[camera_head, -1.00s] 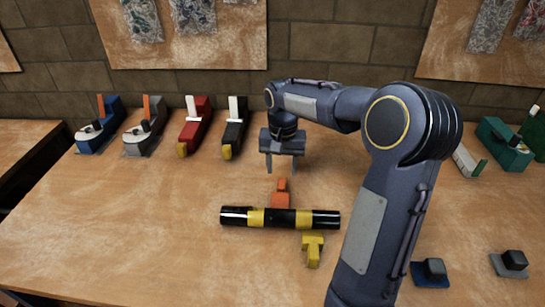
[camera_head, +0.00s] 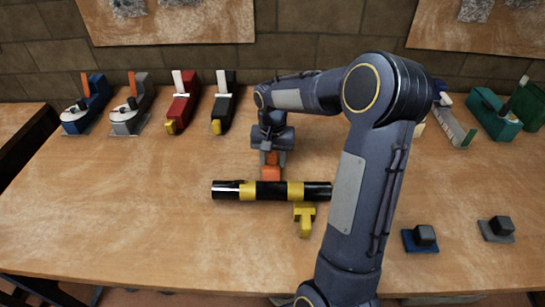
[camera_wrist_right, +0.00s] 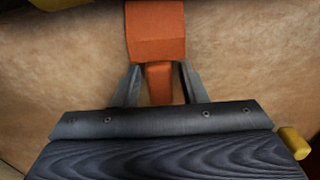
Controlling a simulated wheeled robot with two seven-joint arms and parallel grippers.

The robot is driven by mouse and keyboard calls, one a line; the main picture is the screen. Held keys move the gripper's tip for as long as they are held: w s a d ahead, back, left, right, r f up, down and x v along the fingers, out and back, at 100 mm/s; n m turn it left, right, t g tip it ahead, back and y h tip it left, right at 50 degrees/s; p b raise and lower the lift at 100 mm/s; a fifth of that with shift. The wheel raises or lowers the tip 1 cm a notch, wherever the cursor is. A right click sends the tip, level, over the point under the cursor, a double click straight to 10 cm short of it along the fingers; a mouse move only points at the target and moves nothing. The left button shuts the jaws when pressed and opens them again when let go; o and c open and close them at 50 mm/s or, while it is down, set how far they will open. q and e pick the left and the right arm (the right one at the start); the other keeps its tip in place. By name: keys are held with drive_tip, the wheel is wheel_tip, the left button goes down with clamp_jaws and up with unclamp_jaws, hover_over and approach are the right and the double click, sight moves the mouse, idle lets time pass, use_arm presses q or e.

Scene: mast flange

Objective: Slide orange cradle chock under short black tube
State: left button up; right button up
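The orange cradle chock (camera_head: 271,173) lies on the table just behind the short black tube (camera_head: 270,190), which has yellow bands and lies crosswise. A yellow chock (camera_head: 305,218) sits at the front side of the tube near its right half. My right gripper (camera_head: 272,157) is low behind the orange chock. In the right wrist view, the open fingers (camera_wrist_right: 160,70) stand on either side of the narrow stem of the orange chock (camera_wrist_right: 156,33), with a gap on each side. The tube shows only at the top edge there. My left gripper is out of view.
Blue, grey, red and black clamp-like tools (camera_head: 180,105) line the back left. Green tools (camera_head: 497,115) stand at the back right. Two small blocks on plates (camera_head: 421,237) sit at the front right. The table's left front is clear.

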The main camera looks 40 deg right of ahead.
sight(273, 157)
clamp_jaws()
drive_tip(key=shift+o, duration=1.4)
unclamp_jaws()
drive_tip(key=shift+r, duration=0.15)
wheel_tip(273, 157, up, 8)
drive_tip(key=shift+f+p, duration=0.2)
drive_tip(key=shift+p, duration=0.25)
